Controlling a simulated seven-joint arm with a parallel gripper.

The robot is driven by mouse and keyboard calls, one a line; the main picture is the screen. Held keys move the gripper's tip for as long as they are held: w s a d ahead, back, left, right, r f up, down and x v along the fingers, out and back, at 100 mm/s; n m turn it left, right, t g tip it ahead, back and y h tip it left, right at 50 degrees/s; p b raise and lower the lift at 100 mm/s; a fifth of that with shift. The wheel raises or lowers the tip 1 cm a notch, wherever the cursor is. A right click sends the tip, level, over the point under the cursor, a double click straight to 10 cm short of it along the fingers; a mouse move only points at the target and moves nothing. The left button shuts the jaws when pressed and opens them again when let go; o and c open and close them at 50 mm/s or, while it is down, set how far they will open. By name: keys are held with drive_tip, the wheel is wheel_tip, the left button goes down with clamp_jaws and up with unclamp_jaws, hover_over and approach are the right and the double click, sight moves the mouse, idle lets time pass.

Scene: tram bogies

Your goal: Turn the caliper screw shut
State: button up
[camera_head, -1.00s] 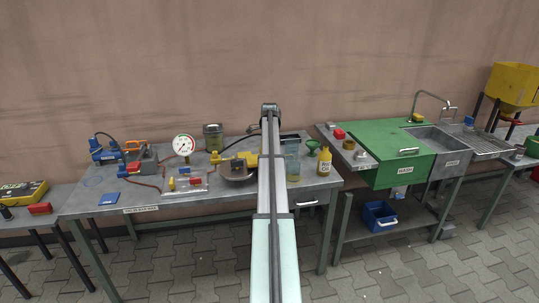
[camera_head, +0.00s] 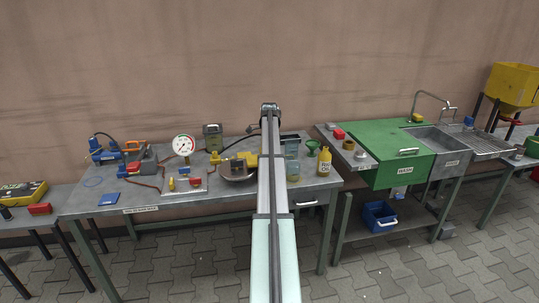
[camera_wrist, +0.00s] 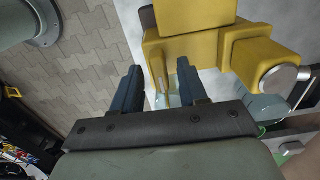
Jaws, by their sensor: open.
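The yellow caliper (camera_wrist: 210,40) fills the upper right of the wrist view, with a round metal-ended cylinder on its right. In the head view the caliper (camera_head: 248,159) is on the bench, partly hidden by my arm. My gripper (camera_wrist: 160,84) is open, its two dark blue fingers pointing at the caliper's lower left edge. A small slim piece (camera_wrist: 163,78) shows between the fingertips; I cannot tell whether it is the caliper screw. Nothing is visibly held. In the head view my gripper cannot be made out.
A green-lidded wash station (camera_head: 385,150) stands to the right. Paved floor shows in the wrist view.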

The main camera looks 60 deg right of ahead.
wheel_tip(320, 180, up, 14)
drive_tip(key=shift+f, duration=0.15)
idle(0.4)
idle(0.5)
